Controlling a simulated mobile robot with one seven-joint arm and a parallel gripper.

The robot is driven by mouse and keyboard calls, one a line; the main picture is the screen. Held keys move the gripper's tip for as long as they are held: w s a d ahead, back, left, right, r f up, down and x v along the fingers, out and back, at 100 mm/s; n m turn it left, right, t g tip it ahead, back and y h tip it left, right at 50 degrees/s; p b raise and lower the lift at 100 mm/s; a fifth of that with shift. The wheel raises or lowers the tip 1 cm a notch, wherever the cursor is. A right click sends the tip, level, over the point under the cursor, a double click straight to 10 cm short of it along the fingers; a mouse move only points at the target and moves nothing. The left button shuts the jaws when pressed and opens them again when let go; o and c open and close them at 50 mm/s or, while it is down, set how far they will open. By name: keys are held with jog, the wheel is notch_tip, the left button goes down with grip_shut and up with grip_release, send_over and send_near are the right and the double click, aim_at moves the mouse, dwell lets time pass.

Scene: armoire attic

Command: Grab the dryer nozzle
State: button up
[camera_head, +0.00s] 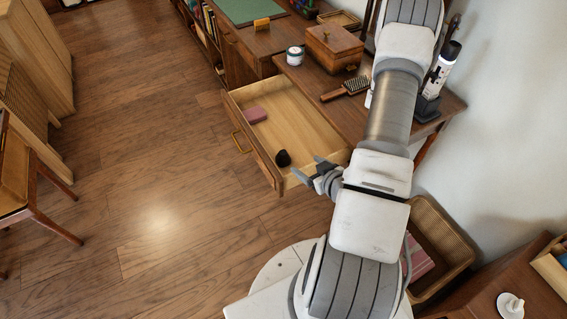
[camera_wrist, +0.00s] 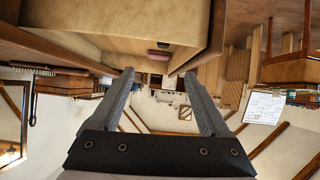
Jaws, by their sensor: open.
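A small black object (camera_head: 283,158), which looks like the dryer nozzle, lies in the near front corner of an open wooden drawer (camera_head: 308,122). My gripper (camera_head: 308,167) is open and empty at the drawer's near end, just right of the black object and apart from it. In the wrist view my gripper's two fingers (camera_wrist: 159,74) are spread with nothing between them.
The drawer's front panel (camera_head: 250,142) has a brass handle. A wicker basket (camera_head: 455,235) stands at right. The floor at left is clear up to a chair (camera_head: 30,185).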

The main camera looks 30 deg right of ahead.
jog(key=s, duration=0.2)
jog(key=b, duration=1.1)
send_near(283, 152)
jog(key=shift+s+f+t, duration=0.3)
jog(key=shift+f+t, duration=0.1)
jog(key=shift+f, duration=0.3)
jog(key=b+x, duration=0.1)
jog(key=x, duration=0.9)
jog(key=shift+w+r+b, duration=0.1)
jog(key=shift+r+b, duration=0.15)
jog(key=shift+b, duration=0.1)
jog(key=shift+c, duration=0.3)
grip_shut()
jog(key=shift+r, duration=0.15)
